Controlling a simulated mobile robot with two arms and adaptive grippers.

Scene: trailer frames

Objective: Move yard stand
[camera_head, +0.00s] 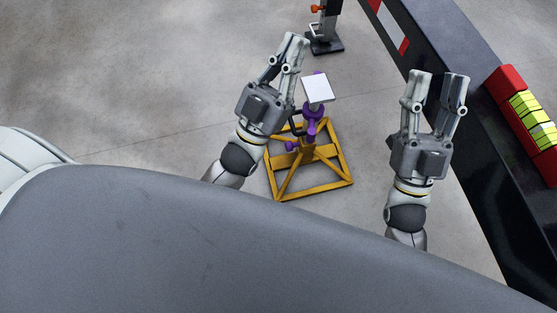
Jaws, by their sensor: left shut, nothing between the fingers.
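The yard stand has a square yellow base frame (309,189), a purple post and a tilted white top plate (318,87). It stands upright on the floor in the middle of the head view. My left gripper (294,41) is shut and empty. In the picture it lies just left of the top plate and partly overlaps the stand's left side; whether it touches the stand I cannot tell. My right gripper (438,74) is open and empty, to the right of the stand and apart from it in the picture.
A dark trailer frame rail (462,38) with a red and white strip runs down the right side, behind my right gripper. A red and yellow light (532,118) is on it. A black-based landing leg (325,46) stands beyond the stand. The grey floor (130,70) at left is clear.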

